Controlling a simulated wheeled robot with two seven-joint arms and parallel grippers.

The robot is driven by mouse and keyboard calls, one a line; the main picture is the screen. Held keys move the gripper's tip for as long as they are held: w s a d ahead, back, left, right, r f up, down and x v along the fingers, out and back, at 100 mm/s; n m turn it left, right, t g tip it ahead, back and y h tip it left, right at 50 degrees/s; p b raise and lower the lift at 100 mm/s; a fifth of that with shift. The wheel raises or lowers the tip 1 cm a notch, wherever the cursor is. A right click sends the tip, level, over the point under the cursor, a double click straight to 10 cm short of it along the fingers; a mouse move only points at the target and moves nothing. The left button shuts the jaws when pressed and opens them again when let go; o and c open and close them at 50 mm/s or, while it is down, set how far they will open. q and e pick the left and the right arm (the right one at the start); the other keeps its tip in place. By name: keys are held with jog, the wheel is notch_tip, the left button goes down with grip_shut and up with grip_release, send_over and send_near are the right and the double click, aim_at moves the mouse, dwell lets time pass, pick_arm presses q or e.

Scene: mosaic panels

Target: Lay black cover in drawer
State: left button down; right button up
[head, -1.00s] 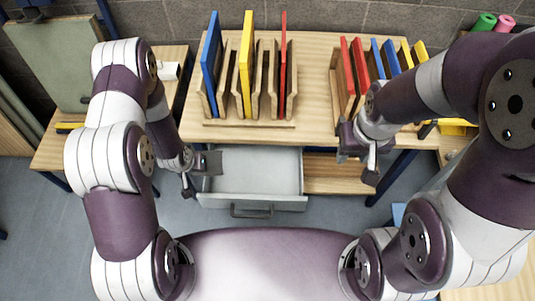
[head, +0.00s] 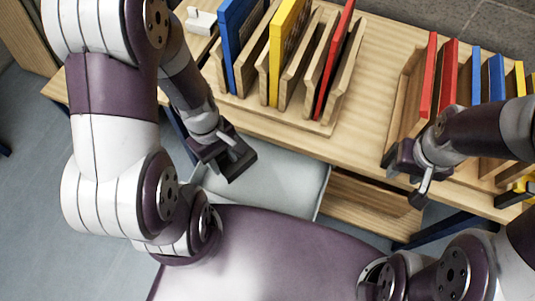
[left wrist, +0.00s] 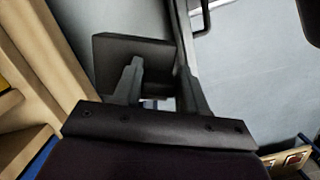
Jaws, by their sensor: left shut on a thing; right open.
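The black cover (head: 238,168) is a small dark square panel. My left gripper (head: 226,150) is shut on it and holds it above the left part of the open drawer. In the left wrist view the cover (left wrist: 128,62) shows at the fingers of the left gripper (left wrist: 160,75). The pale grey drawer (head: 290,180) is pulled out below the table; the cover, my left gripper and my own body hide part of it. The bare part of its floor in view looks empty. My right gripper (head: 411,178) is open and empty at the table's front edge, right of the drawer.
On the wooden table (head: 365,110), a rack (head: 345,97) holds blue, yellow and red panels behind the drawer. A second rack (head: 400,105) with coloured panels stands to the right. A small white object (head: 201,20) lies at the back left. A wooden shelf (head: 355,205) is right of the drawer.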

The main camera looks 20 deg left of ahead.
pick_arm(q)
jog(key=f+b, duration=0.2)
jog(key=f, duration=0.2)
jog(key=f+b, duration=0.2)
jog(key=f, duration=0.3)
jog(key=f+b, duration=0.3)
jog(key=f, duration=0.1)
jog(key=shift+s+d+f, duration=0.1)
jog(key=shift+d+f, duration=0.1)
jog(key=shift+d, duration=0.05)
jog(key=w, duration=0.4)
jog(key=shift+d+p, duration=0.15)
jog(key=shift+p, duration=0.2)
jog(key=shift+f+b, duration=0.5)
jog(key=shift+f, duration=0.15)
jog(key=shift+r, duration=0.1)
